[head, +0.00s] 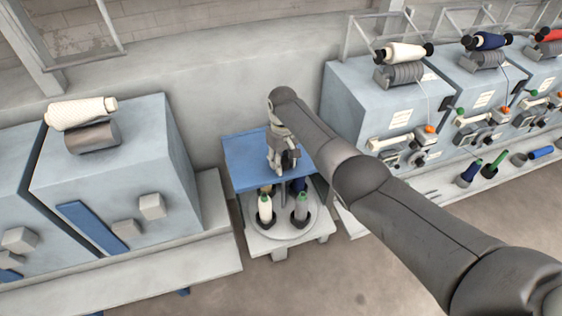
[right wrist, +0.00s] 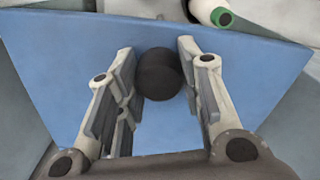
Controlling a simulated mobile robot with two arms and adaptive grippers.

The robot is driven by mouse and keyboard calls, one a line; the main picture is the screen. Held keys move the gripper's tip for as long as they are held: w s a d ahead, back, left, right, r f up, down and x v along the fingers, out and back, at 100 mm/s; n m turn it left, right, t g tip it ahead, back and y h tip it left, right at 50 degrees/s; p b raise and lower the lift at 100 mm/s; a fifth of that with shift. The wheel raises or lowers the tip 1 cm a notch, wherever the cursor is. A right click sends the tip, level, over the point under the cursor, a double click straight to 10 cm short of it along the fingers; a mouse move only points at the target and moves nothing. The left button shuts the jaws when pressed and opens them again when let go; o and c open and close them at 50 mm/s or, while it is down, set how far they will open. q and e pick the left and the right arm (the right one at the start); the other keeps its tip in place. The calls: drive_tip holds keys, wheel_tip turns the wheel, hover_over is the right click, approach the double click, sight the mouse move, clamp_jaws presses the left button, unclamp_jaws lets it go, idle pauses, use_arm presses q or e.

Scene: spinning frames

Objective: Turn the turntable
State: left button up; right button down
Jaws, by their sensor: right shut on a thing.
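The turntable (head: 281,233) is a round grey plate on a small white stand, under a blue top board (head: 243,160). Several bobbins stand upright on it: a white one (head: 265,209) and a grey one (head: 301,209) in front, with others partly hidden behind. My right gripper (head: 284,167) reaches down over the blue board. In the right wrist view its fingers are on both sides of a dark round knob (right wrist: 158,73), shut on it. The blue board (right wrist: 230,70) lies behind the knob. How the knob joins the turntable is hidden. My left gripper is out of view.
A blue-grey machine (head: 115,180) with a cream yarn cone (head: 82,113) stands at left. Spinning machines (head: 360,98) line the right, with loose bobbins (head: 468,174) on their ledge. A wall (head: 200,75) is behind. The floor in front is clear.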

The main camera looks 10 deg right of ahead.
drive_tip(key=shift+r+m, duration=0.1)
drive_tip(key=shift+m, duration=0.7)
drive_tip(key=shift+m+p, duration=0.35)
drive_tip(key=shift+m, duration=1.65)
drive_tip(key=c, duration=1)
unclamp_jaws()
drive_tip(key=shift+o, duration=0.2)
